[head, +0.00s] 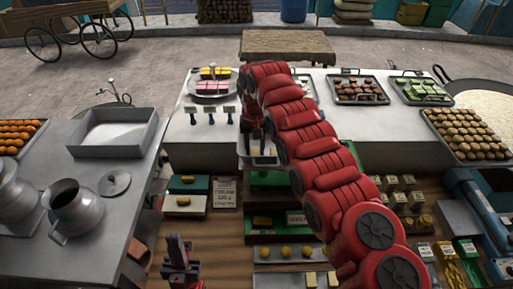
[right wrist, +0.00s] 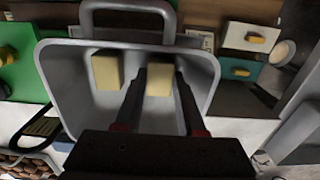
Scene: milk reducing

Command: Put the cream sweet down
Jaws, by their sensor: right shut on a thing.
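My right gripper (head: 256,142) reaches down over a small grey metal tray (head: 274,159) at the front edge of the white counter. In the right wrist view, its two dark fingers (right wrist: 160,88) are inside the tray (right wrist: 212,78), shut on a cream sweet (right wrist: 159,77), a pale block. A second cream sweet (right wrist: 107,72) sits in the tray to its left. Whether the held sweet touches the tray floor is unclear. My left gripper (head: 180,252) is low in the head view, away from the tray; its jaw opening is unclear.
Sweet trays and plates (head: 357,89) stand on the white counter (head: 200,145). Small boxes and sweets fill the lower shelf (head: 225,235). A steel table (head: 110,190) with jugs stands left. The tray's handle (right wrist: 128,8) rises at its far side in the wrist view.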

